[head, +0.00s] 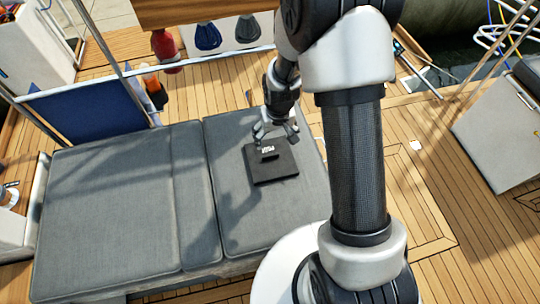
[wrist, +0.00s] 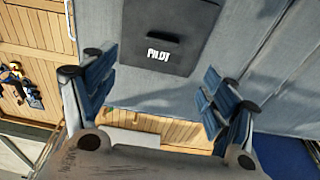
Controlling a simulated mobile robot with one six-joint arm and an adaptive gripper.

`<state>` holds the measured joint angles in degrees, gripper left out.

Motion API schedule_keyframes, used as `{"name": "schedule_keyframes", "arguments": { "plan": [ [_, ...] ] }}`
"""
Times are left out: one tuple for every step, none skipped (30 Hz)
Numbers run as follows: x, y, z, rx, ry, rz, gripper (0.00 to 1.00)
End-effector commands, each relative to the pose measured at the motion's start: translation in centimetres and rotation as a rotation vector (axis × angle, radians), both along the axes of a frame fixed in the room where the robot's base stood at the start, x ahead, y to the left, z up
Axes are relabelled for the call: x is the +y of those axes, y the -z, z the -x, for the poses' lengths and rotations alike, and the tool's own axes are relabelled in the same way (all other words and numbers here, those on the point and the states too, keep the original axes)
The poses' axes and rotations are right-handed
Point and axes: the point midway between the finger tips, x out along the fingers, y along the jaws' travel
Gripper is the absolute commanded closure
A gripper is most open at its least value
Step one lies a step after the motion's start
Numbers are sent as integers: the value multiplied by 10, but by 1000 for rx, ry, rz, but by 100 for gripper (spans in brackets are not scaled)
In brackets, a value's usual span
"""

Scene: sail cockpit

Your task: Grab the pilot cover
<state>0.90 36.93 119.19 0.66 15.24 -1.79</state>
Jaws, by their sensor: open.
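The pilot cover (head: 271,168) is a flat dark square with a raised grip and white lettering, lying on the grey seat cushion. In the wrist view the cover (wrist: 165,50) reads "PILOT" and lies beyond the fingertips, centred between them. Its far edge is cut off by the top of that view. My gripper (head: 275,132) is at the cover's far edge in the head view, above the cushion. In the wrist view my gripper (wrist: 158,90) has its two fingers wide apart with nothing between them. The fingers look apart from the cover.
The grey cushions (head: 110,215) lie clear to the left. A blue panel (head: 85,110), an orange bottle (head: 153,88) and a red object (head: 165,48) are behind them. Wooden deck (head: 430,190) lies to the right, with a white box (head: 500,130).

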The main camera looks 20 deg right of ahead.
Motion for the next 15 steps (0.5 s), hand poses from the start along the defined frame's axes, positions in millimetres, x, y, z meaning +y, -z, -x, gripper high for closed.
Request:
{"name": "schedule_keyframes", "arguments": {
  "plan": [
    [0,17,-1,5,0,0,22],
    [0,23,-2,4,0,0,22],
    [0,32,-3,5,0,0,22],
    [0,39,-4,5,0,0,22],
    [0,45,-5,5,0,0,22],
    [1,54,-6,3,0,0,22],
    [1,60,-7,4,0,0,22],
    [1,66,-8,5,0,0,22],
    [1,73,-9,4,0,0,22],
    [1,78,-10,3,0,0,22],
    [1,82,-11,2,0,0,22],
    [1,86,-12,2,0,0,22],
    [1,89,-13,2,0,0,22],
    [1,92,-13,3,-1,0,22],
    [1,93,-13,2,-1,0,22]
  ]
}}
